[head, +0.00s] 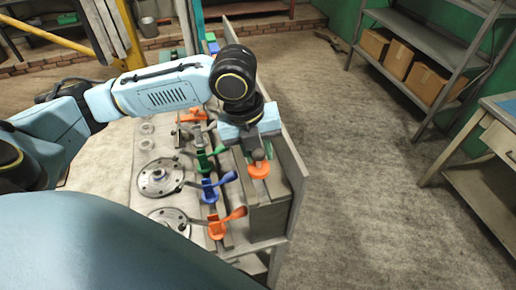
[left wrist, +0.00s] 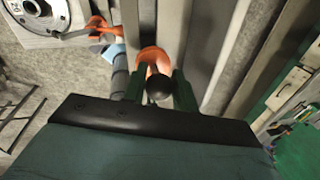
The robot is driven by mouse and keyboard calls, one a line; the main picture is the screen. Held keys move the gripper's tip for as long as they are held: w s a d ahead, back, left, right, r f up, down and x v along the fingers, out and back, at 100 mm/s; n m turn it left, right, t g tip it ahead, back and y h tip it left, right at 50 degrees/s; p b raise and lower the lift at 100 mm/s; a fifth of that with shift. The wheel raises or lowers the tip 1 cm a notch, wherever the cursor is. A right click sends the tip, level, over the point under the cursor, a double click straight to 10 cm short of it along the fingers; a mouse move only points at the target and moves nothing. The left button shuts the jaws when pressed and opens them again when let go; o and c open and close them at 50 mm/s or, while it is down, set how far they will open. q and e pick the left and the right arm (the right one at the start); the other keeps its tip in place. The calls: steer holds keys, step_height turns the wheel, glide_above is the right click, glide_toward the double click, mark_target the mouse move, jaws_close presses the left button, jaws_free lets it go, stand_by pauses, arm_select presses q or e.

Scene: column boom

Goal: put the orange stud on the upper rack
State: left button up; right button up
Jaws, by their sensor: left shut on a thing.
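The orange stud shows as an orange disc (head: 259,170) under my left gripper (head: 257,152) in the head view. In the left wrist view the orange disc (left wrist: 153,58) sits beyond a dark round knob (left wrist: 158,88), between the two green fingers of my left gripper (left wrist: 158,90). The gripper is shut on the stud. The stud is over a grey raised, slotted rack (head: 267,218) along the right side of the bench. I cannot tell whether the disc touches the rack. My right gripper is not in view.
Left of the rack, several coloured levers, such as a blue one (head: 210,190) and an orange one (head: 217,228), stand in a row. Round metal flanges (head: 160,177) lie farther left. An upright grey panel (head: 292,165) borders the bench's right side.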

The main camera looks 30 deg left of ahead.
mark_target(258, 164)
arm_select(q)
steer(key=shift+f, duration=0.15)
steer(key=shift+f+b, duration=0.9)
steer(key=shift+f, duration=1.25)
steer(key=o, duration=0.7)
steer(key=shift+r+p, duration=1.1)
steer(key=shift+r, duration=2.7)
